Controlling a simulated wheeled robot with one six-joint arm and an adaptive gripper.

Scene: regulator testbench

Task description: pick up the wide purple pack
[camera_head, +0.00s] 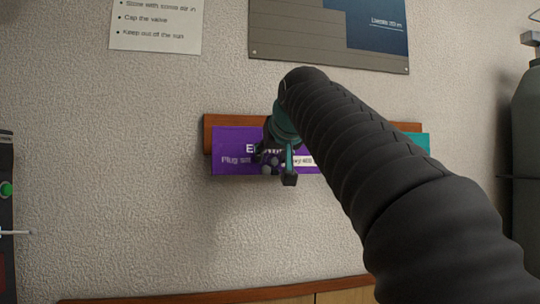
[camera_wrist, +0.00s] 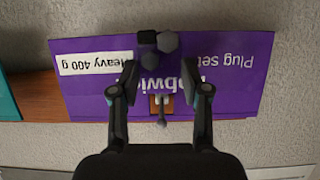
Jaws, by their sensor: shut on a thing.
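My gripper (camera_head: 279,165) is at the middle of the pack's face. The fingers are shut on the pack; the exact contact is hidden.
A gas cylinder (camera_head: 525,140) stands at the far right. A dark panel with a green button (camera_head: 5,189) is at the left edge. A wooden edge (camera_head: 215,296) runs below.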

